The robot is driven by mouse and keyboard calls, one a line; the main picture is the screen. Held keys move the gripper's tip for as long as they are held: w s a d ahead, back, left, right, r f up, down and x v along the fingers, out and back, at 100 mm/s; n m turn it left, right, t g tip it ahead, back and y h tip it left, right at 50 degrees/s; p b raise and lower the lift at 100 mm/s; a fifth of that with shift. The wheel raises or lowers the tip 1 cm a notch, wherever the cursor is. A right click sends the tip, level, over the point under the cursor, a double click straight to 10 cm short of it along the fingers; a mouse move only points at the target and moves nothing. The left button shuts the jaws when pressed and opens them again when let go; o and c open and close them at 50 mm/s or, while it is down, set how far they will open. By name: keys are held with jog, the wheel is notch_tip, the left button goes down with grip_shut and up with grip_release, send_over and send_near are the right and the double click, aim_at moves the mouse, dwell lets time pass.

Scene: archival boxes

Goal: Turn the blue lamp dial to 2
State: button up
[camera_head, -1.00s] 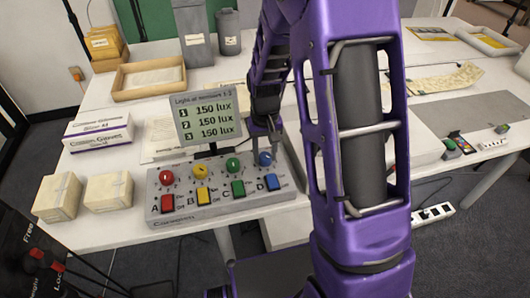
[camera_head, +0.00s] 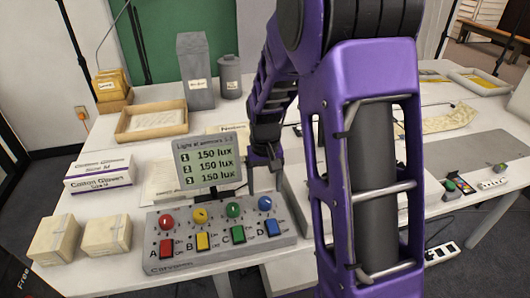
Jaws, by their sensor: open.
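The blue dial (camera_head: 264,203) is the rightmost of the round knobs on the grey control box (camera_head: 175,263), above the blue switch (camera_head: 272,228) by the letter D. Its pointer and number marks are too small to read. My gripper (camera_head: 264,188) is open and empty, pointing down just above and behind the blue dial in the picture. I cannot tell whether the fingers touch it. The display (camera_head: 208,162) behind the box reads 150 lux on rows 1, 2 and 3.
Red (camera_head: 166,222), yellow (camera_head: 200,215) and green (camera_head: 234,210) dials sit left of the blue one. Small boxes (camera_head: 105,236) and a glove carton (camera_head: 98,173) stand at left. A wooden tray (camera_head: 124,134) and grey bins (camera_head: 196,72) stand behind.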

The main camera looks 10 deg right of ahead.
aim_at(265, 200)
notch_tip(265, 200, up, 12)
jog(key=p, duration=0.1)
jog(key=shift+r+p, duration=0.15)
jog(key=shift+p, duration=0.2)
